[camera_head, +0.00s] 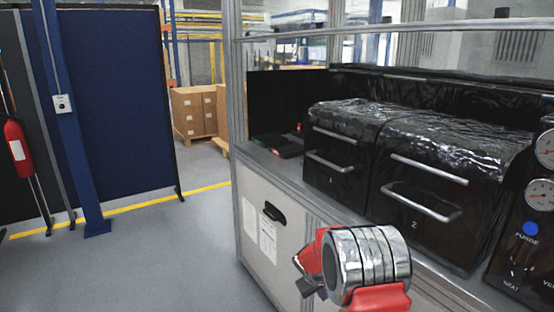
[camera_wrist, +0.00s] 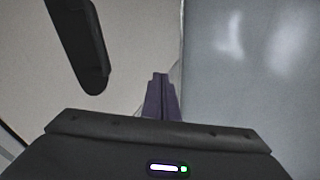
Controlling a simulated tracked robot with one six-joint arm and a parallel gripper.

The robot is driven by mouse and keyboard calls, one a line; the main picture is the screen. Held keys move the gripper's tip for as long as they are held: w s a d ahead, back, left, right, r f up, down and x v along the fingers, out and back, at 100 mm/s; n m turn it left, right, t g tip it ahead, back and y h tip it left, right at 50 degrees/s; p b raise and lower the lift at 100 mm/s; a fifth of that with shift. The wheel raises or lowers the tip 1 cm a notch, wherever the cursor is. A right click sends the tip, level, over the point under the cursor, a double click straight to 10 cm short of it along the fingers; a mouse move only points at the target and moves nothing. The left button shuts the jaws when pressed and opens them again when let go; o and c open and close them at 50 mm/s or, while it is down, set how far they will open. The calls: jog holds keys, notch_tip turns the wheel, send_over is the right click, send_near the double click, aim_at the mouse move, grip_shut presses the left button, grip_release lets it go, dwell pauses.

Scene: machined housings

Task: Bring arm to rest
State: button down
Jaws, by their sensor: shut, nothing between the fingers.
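My arm, with red links and a silver ringed joint (camera_head: 368,262), is folded in front of the workbench at the bottom of the head view. A dark part at its left end is partly cut off from view, and the fingers cannot be made out there. In the wrist view my gripper (camera_wrist: 160,80) has its two narrow fingers together, with nothing between them. The fingers point toward the pale cabinet front and the grey floor. A dark cabinet handle (camera_wrist: 80,40) is at the upper left of the wrist view, apart from the fingers.
The workbench cabinet (camera_head: 275,215) stands close to the arm. Two black drawer units (camera_head: 340,150) and a gauge panel (camera_head: 530,230) are on it. A metal post (camera_head: 237,70) rises at its corner. Open floor (camera_head: 160,260) lies to the left, before a blue partition (camera_head: 118,110).

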jog(key=s+r+m+y, duration=0.1)
jog(key=s+r, duration=0.9)
jog(key=s, duration=0.4)
jog(key=s+r+m+t+y, duration=0.1)
jog(key=s+r+m, duration=0.1)
jog(key=s+r, duration=0.9)
jog(key=s+r+m+y, duration=0.1)
jog(key=s+r, duration=0.9)
jog(key=s, duration=0.6)
jog(key=shift+s+r+t, duration=0.2)
jog(key=shift+s+t, duration=0.2)
jog(key=shift+a, duration=0.1)
